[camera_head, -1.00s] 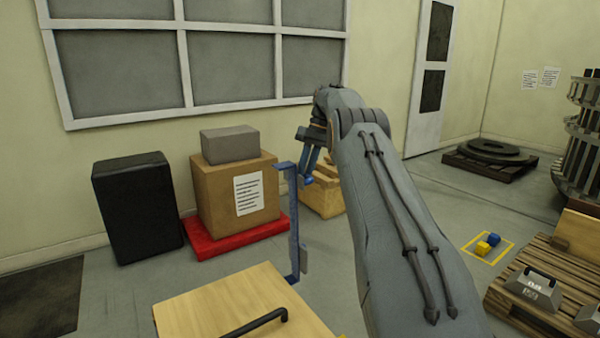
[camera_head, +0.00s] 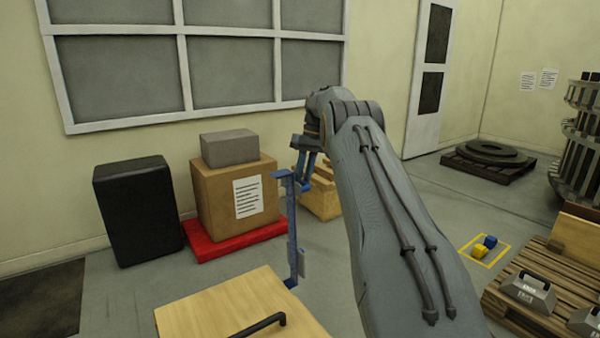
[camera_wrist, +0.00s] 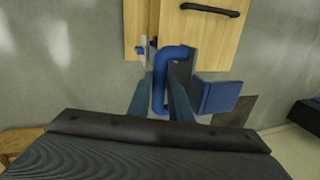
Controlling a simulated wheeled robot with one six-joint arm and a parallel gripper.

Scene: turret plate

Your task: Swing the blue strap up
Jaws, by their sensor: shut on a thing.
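The blue strap (camera_head: 292,230) stands roughly upright beyond the far edge of the wooden panel in the head view. It has a bent top and a small grey plate low on its right side. In the wrist view a thick, curved blue bar (camera_wrist: 173,53), apparently the strap's handle, passes between my fingers. My gripper (camera_wrist: 160,97) is shut on this bar. In the head view my gripper (camera_head: 304,180) is at the strap's upper end, and the exact contact is too small to tell. A flat blue plate (camera_wrist: 220,97) lies right of the fingers.
The wooden panel (camera_head: 225,298) with a black handle (camera_head: 258,325) is in front. Behind the strap stand a cardboard box (camera_head: 215,190) on a red base (camera_head: 200,240) and a black case (camera_head: 138,210). A pallet (camera_head: 512,295) with weights is at right. Grey floor lies between.

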